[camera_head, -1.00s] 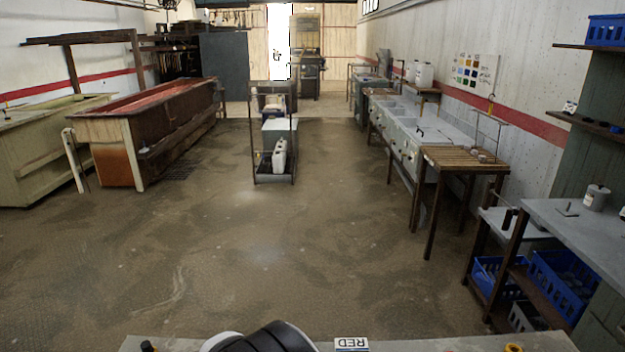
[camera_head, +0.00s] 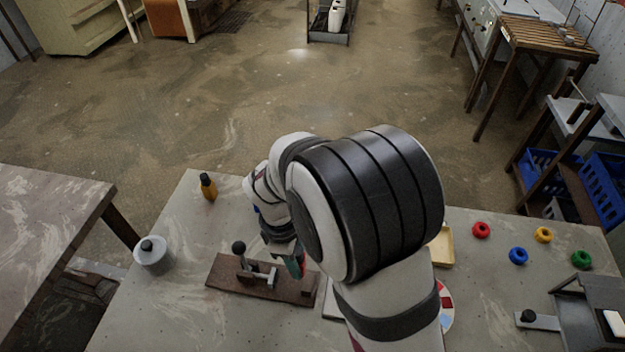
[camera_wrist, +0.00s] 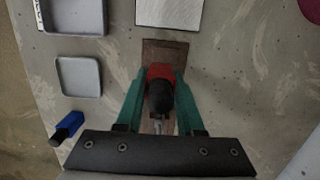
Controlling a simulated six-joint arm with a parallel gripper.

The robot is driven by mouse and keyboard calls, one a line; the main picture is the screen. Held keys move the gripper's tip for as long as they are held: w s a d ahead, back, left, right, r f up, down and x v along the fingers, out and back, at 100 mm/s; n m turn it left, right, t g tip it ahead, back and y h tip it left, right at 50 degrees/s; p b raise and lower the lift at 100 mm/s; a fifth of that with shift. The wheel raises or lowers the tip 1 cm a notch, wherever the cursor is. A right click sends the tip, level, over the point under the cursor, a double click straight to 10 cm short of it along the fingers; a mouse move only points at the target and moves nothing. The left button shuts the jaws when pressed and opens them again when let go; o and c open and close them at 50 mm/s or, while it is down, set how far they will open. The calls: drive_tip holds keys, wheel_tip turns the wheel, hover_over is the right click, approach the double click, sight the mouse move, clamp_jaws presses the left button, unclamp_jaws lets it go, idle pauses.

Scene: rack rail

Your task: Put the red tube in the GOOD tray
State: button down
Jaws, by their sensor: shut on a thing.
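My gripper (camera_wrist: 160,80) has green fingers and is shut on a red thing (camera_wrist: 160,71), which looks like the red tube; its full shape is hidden. A black rounded knob (camera_wrist: 160,97) shows in front of it in the wrist view. The brown board (camera_wrist: 165,47) lies below. In the head view the fingers are by the right part of this board (camera_head: 228,285), mostly behind my arm. Two grey trays, one at the top left (camera_wrist: 76,32) and one below it (camera_wrist: 79,92), show in the wrist view. I cannot read which is GOOD.
The board bears a clamp with a black-knobbed lever (camera_head: 239,248). An orange bottle (camera_head: 208,188) and a grey pot (camera_head: 153,257) stand left. A yellowish tray (camera_head: 443,246) is right of my arm, with coloured rings (camera_head: 518,256) beyond.

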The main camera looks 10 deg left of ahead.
drive_tip(key=w+d, duration=1.5)
drive_tip(key=d, duration=0.4)
drive_tip(key=shift+s+d+f, duration=0.1)
drive_tip(key=shift+f, duration=1.4)
drive_tip(key=shift+s+d+f, duration=0.1)
drive_tip(key=shift+f, duration=1.35)
drive_tip(key=shift+f, duration=0.2)
drive_tip(key=shift+c, duration=2.2)
unclamp_jaws()
wheel_tip(320, 180, up, 8)
